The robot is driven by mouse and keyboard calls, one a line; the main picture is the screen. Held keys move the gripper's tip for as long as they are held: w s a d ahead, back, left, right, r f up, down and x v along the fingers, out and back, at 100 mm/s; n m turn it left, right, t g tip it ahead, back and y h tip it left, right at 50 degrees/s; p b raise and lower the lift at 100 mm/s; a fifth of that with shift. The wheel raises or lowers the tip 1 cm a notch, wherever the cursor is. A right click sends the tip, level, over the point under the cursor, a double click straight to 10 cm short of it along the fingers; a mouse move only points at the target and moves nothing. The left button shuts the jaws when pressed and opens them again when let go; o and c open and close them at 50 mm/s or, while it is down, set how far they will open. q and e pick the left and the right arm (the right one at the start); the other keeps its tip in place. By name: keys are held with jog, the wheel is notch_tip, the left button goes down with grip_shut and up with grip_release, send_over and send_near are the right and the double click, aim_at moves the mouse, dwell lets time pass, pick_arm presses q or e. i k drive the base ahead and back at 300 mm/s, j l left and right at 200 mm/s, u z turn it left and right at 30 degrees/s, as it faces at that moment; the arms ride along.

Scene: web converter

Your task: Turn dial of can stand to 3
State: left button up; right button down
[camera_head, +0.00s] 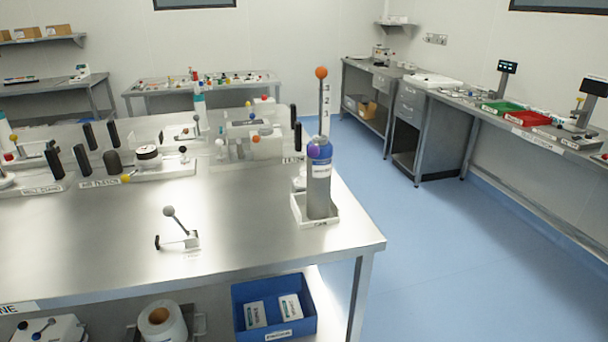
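The can stand (300,215) is a white tray labelled "CAN" near the right end of the steel table. A grey cylindrical can (319,190) with a pale label stands upright in it. A blue-purple rounded part (319,149) shows at the can's top. Behind it rises a thin post with an orange ball (321,72) on top and a white strip of stacked digits (326,98), including 3 and 2. I cannot make out the dial or its setting. Neither of my grippers is in view.
The steel table (240,225) has clear space left of the stand. A small lever with a grey ball (169,211) stands there. Fixtures with black upright handles (82,161) fill the back left. Blue floor (430,250) is free at right, before a wall bench (480,105).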

aim_at(303, 175)
jog(key=u, duration=0.65)
jog(key=i+l+u, duration=0.1)
jog(key=l+u, duration=1.15)
jog(key=l, duration=0.15)
jog(key=l+u, duration=0.4)
jog(key=k+l, duration=0.05)
jog(key=l, duration=0.05)
